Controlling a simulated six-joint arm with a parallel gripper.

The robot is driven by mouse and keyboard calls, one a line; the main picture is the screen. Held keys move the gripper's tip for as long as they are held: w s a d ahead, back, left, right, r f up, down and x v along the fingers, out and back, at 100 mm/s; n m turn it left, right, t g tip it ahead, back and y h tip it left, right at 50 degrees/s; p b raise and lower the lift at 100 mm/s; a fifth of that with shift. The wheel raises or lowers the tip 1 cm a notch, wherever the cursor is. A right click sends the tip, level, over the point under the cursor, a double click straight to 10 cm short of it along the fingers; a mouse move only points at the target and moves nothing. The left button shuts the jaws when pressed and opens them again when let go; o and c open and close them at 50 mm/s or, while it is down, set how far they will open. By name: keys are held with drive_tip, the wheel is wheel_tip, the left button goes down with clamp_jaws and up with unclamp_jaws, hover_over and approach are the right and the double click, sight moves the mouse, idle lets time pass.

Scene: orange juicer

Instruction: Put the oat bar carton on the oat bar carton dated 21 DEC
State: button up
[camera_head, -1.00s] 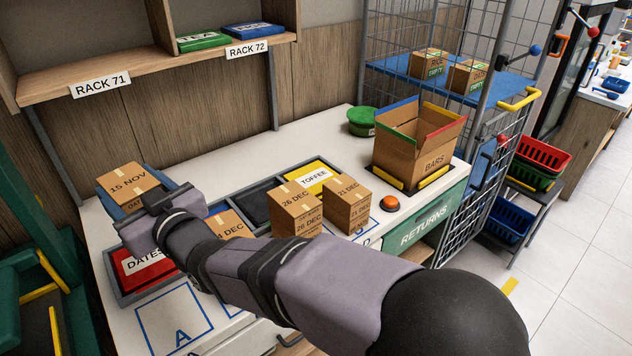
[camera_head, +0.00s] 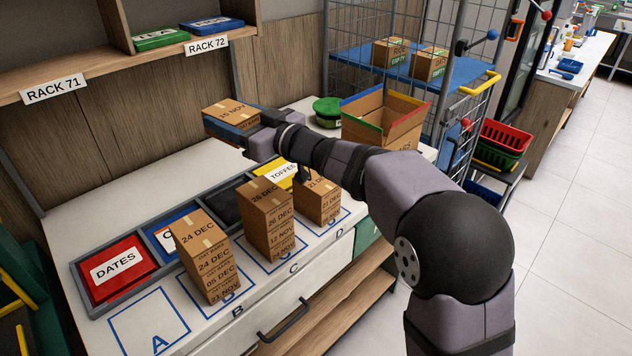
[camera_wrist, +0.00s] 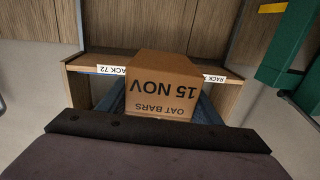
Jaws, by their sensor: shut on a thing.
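The carton dated 21 DEC (camera_head: 321,187) tops the stack on square D, to the right of and nearer than the held carton. My arm passes close behind and above that stack and partly hides its top.
A 26 DEC carton (camera_head: 265,193) tops the stack on C; a 24 DEC carton (camera_head: 198,237) tops the stack on B. Square A (camera_head: 150,335) is empty.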

drive_tip(key=m+t+h+p, duration=0.1)
drive_tip(key=m+t+h, duration=0.1)
hover_over(317, 179)
drive_tip(key=a, duration=0.1)
wheel_tip(317, 179, down, 5)
drive_tip(key=shift+d+f+p, duration=0.15)
drive_tip(key=shift+f+p, duration=0.1)
drive_tip(key=shift+f, duration=1.5)
drive_tip(key=shift+d+f+p, duration=0.15)
drive_tip(key=shift+f+p, duration=0.1)
drive_tip(key=shift+f, duration=1.45)
drive_tip(key=shift+d+f+p, duration=0.15)
drive_tip(key=shift+f+p, duration=0.1)
drive_tip(key=shift+f, duration=1.5)
drive_tip(key=shift+f, duration=0.2)
drive_tip(key=o, duration=1.2)
drive_tip(key=shift+r, duration=0.2)
drive_tip(key=b+v, duration=0.2)
drive_tip(key=v, duration=1)
drive_tip(key=shift+d+f+b, duration=0.1)
drive_tip(key=shift+f+b, duration=0.05)
drive_tip(key=shift+b, duration=0.25)
